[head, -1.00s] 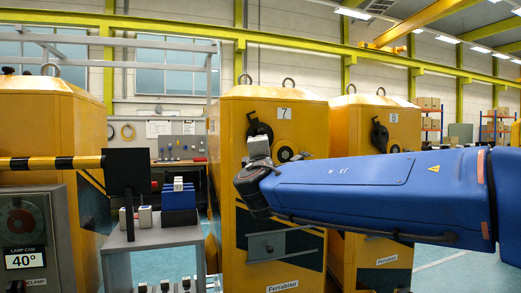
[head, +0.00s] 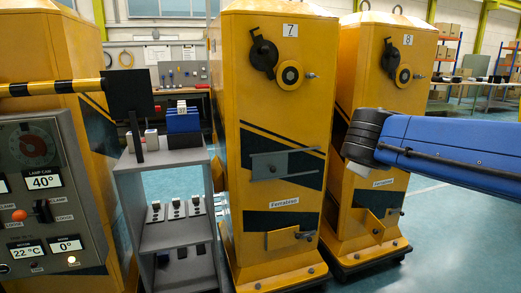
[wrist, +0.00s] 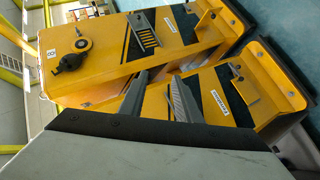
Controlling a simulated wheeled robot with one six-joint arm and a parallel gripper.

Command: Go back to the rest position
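My gripper (wrist: 160,78) shows in the wrist view. Its two dark fingers stand apart with nothing between them, so it is open and empty. They point toward the yellow cabinets, and I see no contact. In the head view only my blue arm shows at the right, in front of the cabinet marked 8 (head: 388,105); the fingers are not visible there. The cabinet marked 8 also shows turned sideways in the wrist view (wrist: 105,60). The cabinet marked 7 (head: 235,110) stands in the middle of the head view.
A grey shelf stand (head: 185,242) holds blue and white items. A control panel (head: 40,180) with dials and displays stands at the left, below a striped barrier arm (head: 50,87) ending at a black plate (head: 129,91). Open floor (head: 450,225) lies at the right.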

